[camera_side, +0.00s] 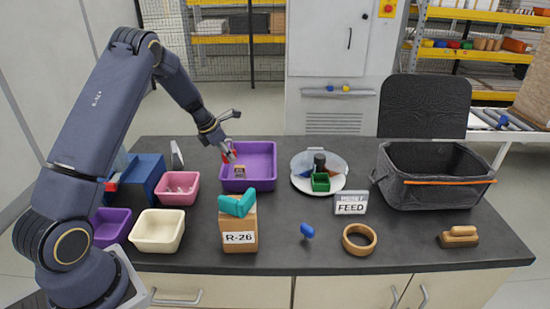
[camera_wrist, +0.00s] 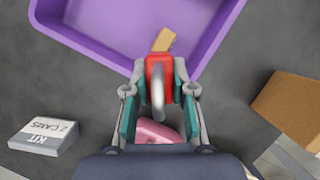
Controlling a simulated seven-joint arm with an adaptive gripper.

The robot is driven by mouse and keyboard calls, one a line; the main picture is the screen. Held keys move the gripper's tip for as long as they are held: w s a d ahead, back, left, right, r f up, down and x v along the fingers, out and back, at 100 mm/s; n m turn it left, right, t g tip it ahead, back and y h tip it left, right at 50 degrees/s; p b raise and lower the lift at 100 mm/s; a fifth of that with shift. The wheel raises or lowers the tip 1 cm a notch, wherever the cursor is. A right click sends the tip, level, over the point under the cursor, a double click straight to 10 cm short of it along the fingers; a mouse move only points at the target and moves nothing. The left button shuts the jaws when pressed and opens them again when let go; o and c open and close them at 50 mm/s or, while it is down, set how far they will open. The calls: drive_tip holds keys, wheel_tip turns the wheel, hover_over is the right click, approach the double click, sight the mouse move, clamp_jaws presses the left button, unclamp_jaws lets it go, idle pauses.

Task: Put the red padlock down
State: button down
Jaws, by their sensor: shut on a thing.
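The red padlock (camera_wrist: 160,66) has a grey shackle (camera_wrist: 158,100) and is held between the teal-padded fingers of my gripper (camera_wrist: 160,88). In the side view my gripper (camera_side: 228,153) points down at the left part of the purple bin (camera_side: 264,184), and only a small red patch of the padlock (camera_side: 232,157) shows. In the wrist view the padlock overlaps the near rim of the purple bin (camera_wrist: 90,42). I cannot tell its height above the bin. A tan piece (camera_wrist: 163,40) shows just beyond the padlock, inside the bin.
A pink bin (camera_side: 178,201) stands left of the purple bin. A cardboard box marked R-26 (camera_side: 239,241) with a teal thing on top stands in front. A label card (camera_wrist: 45,135) stands behind. A round plate (camera_side: 300,184) and a black crate (camera_side: 435,196) are to the right.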

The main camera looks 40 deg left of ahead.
sight(203, 177)
drive_tip(key=s+a+f+n+y, duration=0.1)
drive_tip(key=s+a+n, duration=0.1)
drive_tip(key=s+a, duration=0.6)
drive_tip(key=shift+n, duration=0.3)
drive_tip(key=a+f, duration=0.1)
drive_tip(key=f, duration=0.1)
drive_tip(key=w+f, duration=0.1)
drive_tip(key=f, duration=0.2)
drive_tip(key=a+f, duration=0.1)
drive_tip(key=f, duration=0.2)
drive_tip(key=shift+w+a, duration=0.35)
drive_tip(key=shift+f, duration=0.2)
drive_tip(key=shift+f, duration=0.1)
drive_tip(key=c, duration=1.3)
unclamp_jaws()
drive_tip(key=shift+o, duration=0.3)
